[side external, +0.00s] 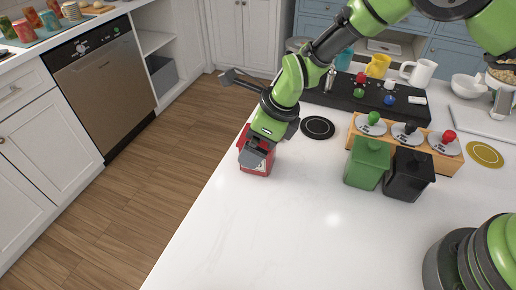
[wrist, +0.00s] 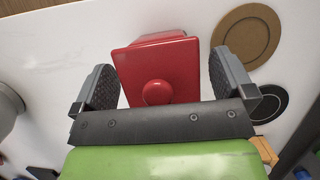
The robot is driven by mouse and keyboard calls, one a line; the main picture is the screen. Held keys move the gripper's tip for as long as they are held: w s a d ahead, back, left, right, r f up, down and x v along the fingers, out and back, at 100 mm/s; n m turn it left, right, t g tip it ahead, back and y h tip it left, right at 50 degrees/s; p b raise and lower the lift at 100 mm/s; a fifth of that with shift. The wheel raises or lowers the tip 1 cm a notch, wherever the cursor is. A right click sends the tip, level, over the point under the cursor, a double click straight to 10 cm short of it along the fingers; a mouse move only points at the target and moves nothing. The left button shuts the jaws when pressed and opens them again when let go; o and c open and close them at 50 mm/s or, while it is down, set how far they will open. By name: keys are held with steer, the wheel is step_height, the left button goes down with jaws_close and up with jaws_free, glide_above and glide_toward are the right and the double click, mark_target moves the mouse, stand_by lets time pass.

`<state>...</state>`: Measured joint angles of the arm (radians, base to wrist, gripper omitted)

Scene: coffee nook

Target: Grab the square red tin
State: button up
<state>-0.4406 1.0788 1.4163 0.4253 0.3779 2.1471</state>
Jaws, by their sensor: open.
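The square red tin (side external: 257,165) stands on the white counter near its left edge in the side external view. In the wrist view the red tin (wrist: 155,60) is seen from above, with a round red knob on its lid. My gripper (wrist: 168,92) is open, with one dark finger pad on each side of the tin and a visible gap at the right finger. In the side external view my gripper (side external: 258,150) is over the tin and hides much of its upper part. The lower part of the tin in the wrist view is hidden by my gripper's body.
A green tin (side external: 366,164) and a black tin (side external: 407,176) stand to the right, before a wooden rack (side external: 447,160) with colored knobs. A black round coaster (side external: 318,127) lies near the red tin. The front of the counter (side external: 300,235) is clear.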

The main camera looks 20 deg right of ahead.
steer(key=c, duration=1.1)
steer(key=shift+r, duration=0.1)
